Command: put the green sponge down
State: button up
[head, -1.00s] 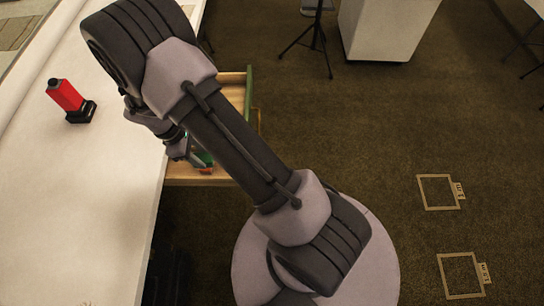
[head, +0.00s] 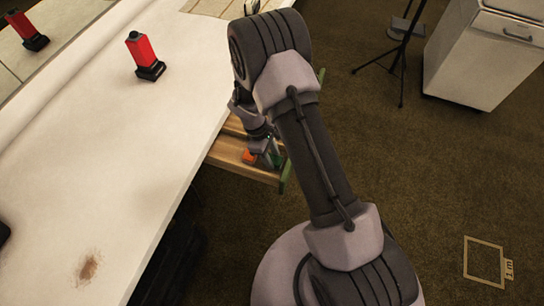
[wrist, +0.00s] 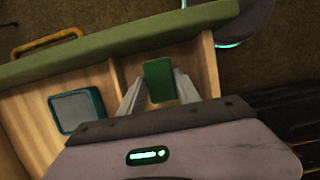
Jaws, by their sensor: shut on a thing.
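The green sponge (wrist: 159,80) is held between the two fingers of my gripper (wrist: 158,88) in the wrist view. It is over or in the right compartment of an open wooden drawer (wrist: 205,65); I cannot tell whether it touches the bottom. In the head view my gripper (head: 263,148) is low at the drawer (head: 228,160), beside the white table, and my arm hides part of the drawer.
A teal-rimmed grey block (wrist: 77,110) lies in the compartment left of the divider (wrist: 118,78). A small orange thing (head: 249,156) shows in the drawer. A red device (head: 142,50) stands on the white table (head: 110,150). A tripod (head: 402,50) and white cabinet (head: 487,55) stand beyond.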

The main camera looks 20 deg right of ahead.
jog(key=shift+f, duration=0.2)
jog(key=o, duration=1.2)
jog(key=shift+r, duration=0.1)
jog(key=shift+r, duration=0.1)
notch_tip(320, 180, up, 28)
jog(key=a+m+t+y+p, duration=0.2)
jog(key=a+m+p, duration=0.1)
jog(key=m+p, duration=0.2)
jog(key=s+r+m+t+y, duration=0.1)
jog(key=s+r+m+t, duration=0.1)
jog(key=s+r, duration=0.3)
jog(key=s+r+m+t+y, duration=0.1)
jog(key=s+r+m+t, duration=0.1)
jog(key=s+r+m, duration=0.2)
jog(key=s+r+m+t, duration=0.1)
jog(key=s+r+m, duration=0.3)
jog(key=s+r, duration=0.3)
jog(key=shift+s+a+r+t+y, duration=0.1)
jog(key=shift+s+a+t+y, duration=0.1)
jog(key=shift+s, duration=0.6)
jog(key=shift+s+a+t+y, duration=0.1)
jog(key=shift+s+t+y, duration=0.1)
jog(key=shift+s, duration=0.6)
